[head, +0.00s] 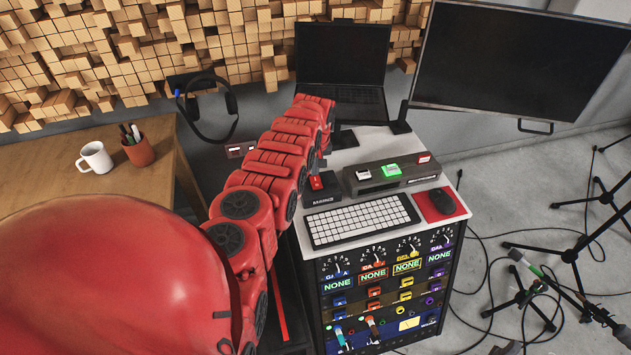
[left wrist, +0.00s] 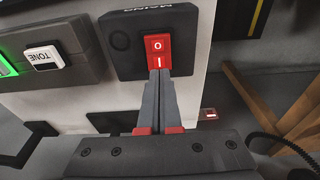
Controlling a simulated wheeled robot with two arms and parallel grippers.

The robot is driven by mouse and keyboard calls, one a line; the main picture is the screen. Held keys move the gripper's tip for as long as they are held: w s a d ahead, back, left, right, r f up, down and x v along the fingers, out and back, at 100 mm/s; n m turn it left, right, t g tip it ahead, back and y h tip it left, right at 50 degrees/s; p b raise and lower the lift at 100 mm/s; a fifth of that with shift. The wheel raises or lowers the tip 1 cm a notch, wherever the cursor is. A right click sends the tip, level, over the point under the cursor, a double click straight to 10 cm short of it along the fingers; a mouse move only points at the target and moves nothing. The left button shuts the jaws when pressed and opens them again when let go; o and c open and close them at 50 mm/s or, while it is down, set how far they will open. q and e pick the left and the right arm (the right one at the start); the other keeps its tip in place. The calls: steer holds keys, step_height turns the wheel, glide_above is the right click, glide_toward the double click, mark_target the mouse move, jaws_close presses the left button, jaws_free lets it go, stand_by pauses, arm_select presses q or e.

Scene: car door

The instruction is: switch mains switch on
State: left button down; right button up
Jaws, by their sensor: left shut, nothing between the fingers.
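The mains switch (head: 316,182) is a red rocker on a black box (head: 322,198) at the left edge of the white desk top. In the left wrist view the red rocker (left wrist: 158,46) shows an O and an I mark on the black box (left wrist: 122,40). My left gripper (left wrist: 160,76) is shut and empty. Its fingertips are right at the I end of the rocker; I cannot tell if they press on it. In the head view the left gripper (head: 321,162) is small and partly hidden by my red arm. My right gripper is not in view.
A grey button box (head: 405,180) with a lit green button (head: 392,170) stands right of the mains box. A white keyboard (head: 360,220) lies in front. A laptop (head: 341,60) and monitor (head: 520,60) stand behind. Cables and stands cover the floor at right.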

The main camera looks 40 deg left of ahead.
mark_target(315, 178)
arm_select(q)
steer(key=shift+f+b, duration=0.9)
steer(key=shift+f, duration=0.15)
stand_by(0.4)
steer(key=shift+r, duration=0.1)
step_height(315, 178, up, 7)
steer(key=p, duration=0.7)
stand_by(0.3)
